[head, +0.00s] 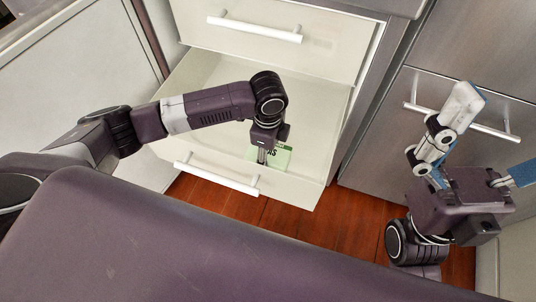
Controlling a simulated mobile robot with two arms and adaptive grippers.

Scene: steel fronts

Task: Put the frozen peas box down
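The frozen peas box (283,157), pale green with dark lettering, is inside the open drawer (190,90), near its front wall. Only part of the box shows, because my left gripper (264,156) covers some of it. My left gripper points down into the drawer at the box. Its fingertips are mostly hidden, so I cannot tell whether they hold the box or whether the box rests on the drawer floor. My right gripper (492,138) is at the right, its fingers spread wide and empty, in front of a steel front.
A closed drawer with a bar handle (254,29) is above the open one. The open drawer's front has its own handle (216,178). A steel front with a handle (462,120) stands at the right. Reddish wood floor (340,215) shows below.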

